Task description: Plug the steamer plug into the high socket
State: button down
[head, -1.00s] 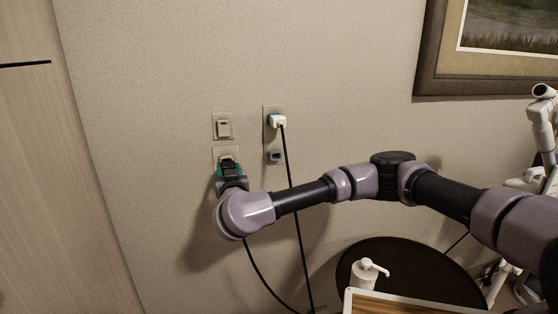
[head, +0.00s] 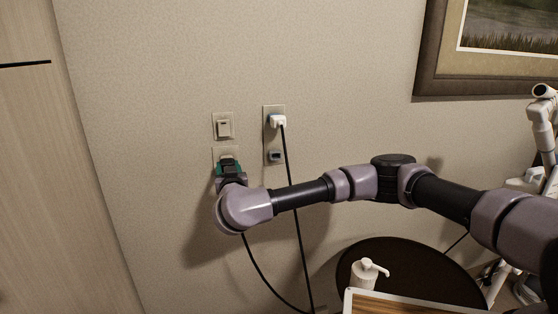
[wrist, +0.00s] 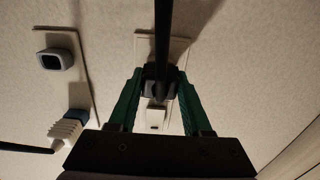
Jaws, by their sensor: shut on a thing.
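On the right-hand plate in the head view, a white plug (head: 278,121) sits in the upper socket. The lower socket (head: 275,156) there has a dark face and is empty.
The white plug's black cord (head: 291,190) hangs to the right of my gripper. A dark round table (head: 420,262) with a white pump bottle (head: 366,275) is at lower right. A framed picture (head: 430,60) hangs at upper right.

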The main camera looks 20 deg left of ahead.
jog(key=shift+w+a, duration=0.1)
jog(key=shift+w, duration=0.05)
jog(key=shift+c, duration=1.3)
grip_release()
jog(key=shift+c, duration=0.7)
jog(key=shift+v, duration=2.25)
